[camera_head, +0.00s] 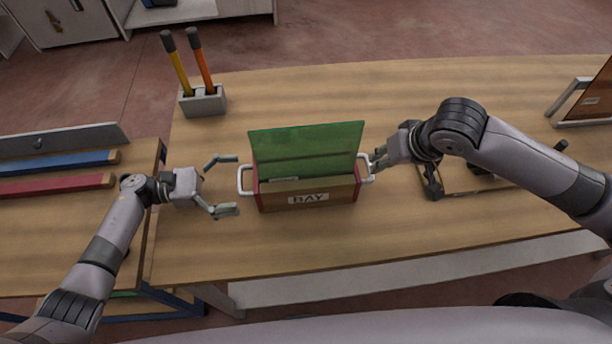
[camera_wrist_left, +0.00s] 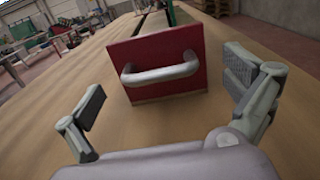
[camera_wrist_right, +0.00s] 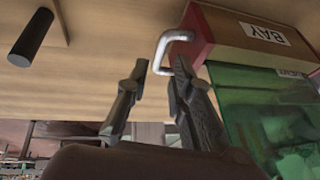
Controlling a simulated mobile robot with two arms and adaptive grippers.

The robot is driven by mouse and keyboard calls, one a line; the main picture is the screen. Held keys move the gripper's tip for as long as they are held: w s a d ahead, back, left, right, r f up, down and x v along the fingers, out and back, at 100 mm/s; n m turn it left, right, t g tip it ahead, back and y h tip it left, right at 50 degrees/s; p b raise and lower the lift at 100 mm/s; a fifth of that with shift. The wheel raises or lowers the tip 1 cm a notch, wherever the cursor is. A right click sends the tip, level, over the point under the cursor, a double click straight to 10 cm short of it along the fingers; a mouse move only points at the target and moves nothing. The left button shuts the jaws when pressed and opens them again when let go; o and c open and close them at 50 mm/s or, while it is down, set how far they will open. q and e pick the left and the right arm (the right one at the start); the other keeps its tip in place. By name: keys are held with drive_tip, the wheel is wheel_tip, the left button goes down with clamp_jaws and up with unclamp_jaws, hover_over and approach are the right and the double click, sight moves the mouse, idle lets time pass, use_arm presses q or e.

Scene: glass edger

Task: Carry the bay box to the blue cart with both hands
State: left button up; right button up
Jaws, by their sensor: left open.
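The bay box (camera_head: 308,198) stands upright on the wooden table, a red-ended box with a "BAY" label, a green glass sheet in it and a pale handle at each end. My left gripper (camera_head: 225,185) is open and empty, left of the box and apart from its left handle (camera_wrist_left: 160,72). My right gripper (camera_head: 378,160) is at the right handle (camera_wrist_right: 162,52), its fingers partly spread with the handle near their tips; firm contact cannot be made out. A wooden-topped stand with a blue frame (camera_head: 172,298), apparently the blue cart, is at the left.
Blue (camera_head: 60,163) and red (camera_head: 50,187) bars lie on the left stand. A holder (camera_head: 203,101) with two handled tools stands behind the box. A dark fixture (camera_head: 455,178) is right of the box, under my right arm. The table front is clear.

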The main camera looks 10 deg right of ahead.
use_arm(q)
drive_tip(key=d, duration=0.7)
drive_tip(key=shift+w+d, duration=0.1)
drive_tip(key=shift+d, duration=0.25)
use_arm(e)
drive_tip(key=x, duration=0.8)
use_arm(q)
drive_tip(key=shift+c, duration=0.4)
use_arm(e)
drive_tip(key=shift+c, duration=0.3)
use_arm(q)
drive_tip(key=c, duration=0.4)
use_arm(e)
drive_tip(key=c, duration=0.4)
use_arm(q)
drive_tip(key=c, duration=0.9)
use_arm(e)
clamp_jaws()
use_arm(q)
drive_tip(key=shift+w+r, duration=0.15)
drive_tip(key=shift+r, duration=0.05)
drive_tip(key=shift+c, duration=0.2)
use_arm(e)
drive_tip(key=shift+w+d+r, duration=0.1)
drive_tip(key=shift+w+r, duration=0.05)
drive_tip(key=shift+r, duration=0.15)
